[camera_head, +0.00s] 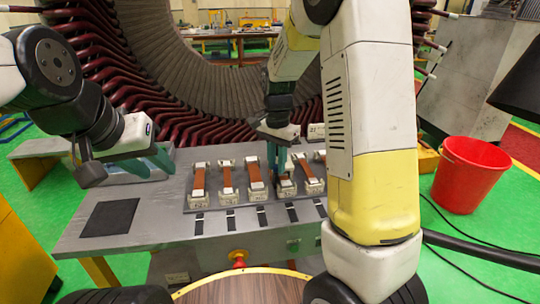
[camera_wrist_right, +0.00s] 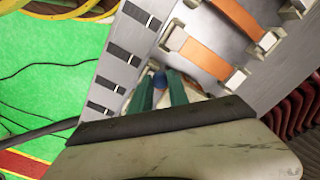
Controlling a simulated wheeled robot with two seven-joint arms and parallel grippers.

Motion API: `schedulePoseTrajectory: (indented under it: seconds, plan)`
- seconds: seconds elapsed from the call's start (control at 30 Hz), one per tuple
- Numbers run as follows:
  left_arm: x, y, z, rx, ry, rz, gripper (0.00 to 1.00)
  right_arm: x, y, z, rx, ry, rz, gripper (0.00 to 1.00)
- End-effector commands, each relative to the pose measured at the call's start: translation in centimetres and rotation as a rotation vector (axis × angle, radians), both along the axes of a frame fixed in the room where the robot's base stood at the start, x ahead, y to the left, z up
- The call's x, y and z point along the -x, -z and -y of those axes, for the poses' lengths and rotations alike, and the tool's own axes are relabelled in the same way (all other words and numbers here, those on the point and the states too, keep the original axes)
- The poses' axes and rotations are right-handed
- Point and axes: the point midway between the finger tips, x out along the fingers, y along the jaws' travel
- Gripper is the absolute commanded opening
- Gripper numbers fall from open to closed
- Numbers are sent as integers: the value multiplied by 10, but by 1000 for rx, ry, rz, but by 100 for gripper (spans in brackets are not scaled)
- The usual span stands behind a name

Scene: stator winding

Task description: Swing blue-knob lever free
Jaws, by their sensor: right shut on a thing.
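My right gripper (camera_head: 277,160) is lowered over the row of orange-strapped fixtures on the grey table. In the right wrist view its two teal fingers (camera_wrist_right: 158,92) close around a small blue knob (camera_wrist_right: 160,78). The lever below the knob is mostly hidden by the fingers and the gripper body. The fixture under the gripper (camera_head: 287,187) is partly covered in the head view. My left gripper (camera_head: 160,165) hangs above the left part of the table, empty, with its teal fingers apart.
Several similar fixtures with orange straps (camera_head: 227,180) stand in a row, with black strips in front. A dark square pad (camera_head: 110,216) lies on the table (camera_head: 160,205) at left. The large stator (camera_head: 120,60) rises behind. A red bucket (camera_head: 468,175) stands on the floor at right.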

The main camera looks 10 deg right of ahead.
Motion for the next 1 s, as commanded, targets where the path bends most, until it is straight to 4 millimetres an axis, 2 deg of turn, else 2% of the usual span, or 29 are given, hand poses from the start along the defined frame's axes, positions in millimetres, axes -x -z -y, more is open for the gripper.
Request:
schedulePoseTrajectory:
  seconds: [0.17,0.2,0.3,0.67,0.77,1.0]
  plan:
    - [0,0,0,0,0,0,36,0,0,1,1,1,-1,0]
    - [0,0,0,0,0,0,36,0,0,1,1,1,-1,25]
    - [0,0,0,0,0,0,36,0,0,1,1,0,-1,43]
    - [0,0,0,0,0,0,36,0,-4,0,0,-1,0,43]
    - [0,0,0,0,0,0,36,-1,-16,0,-1,-1,4,43]
    - [0,0,0,0,0,0,36,-1,-57,0,-1,0,3,43]
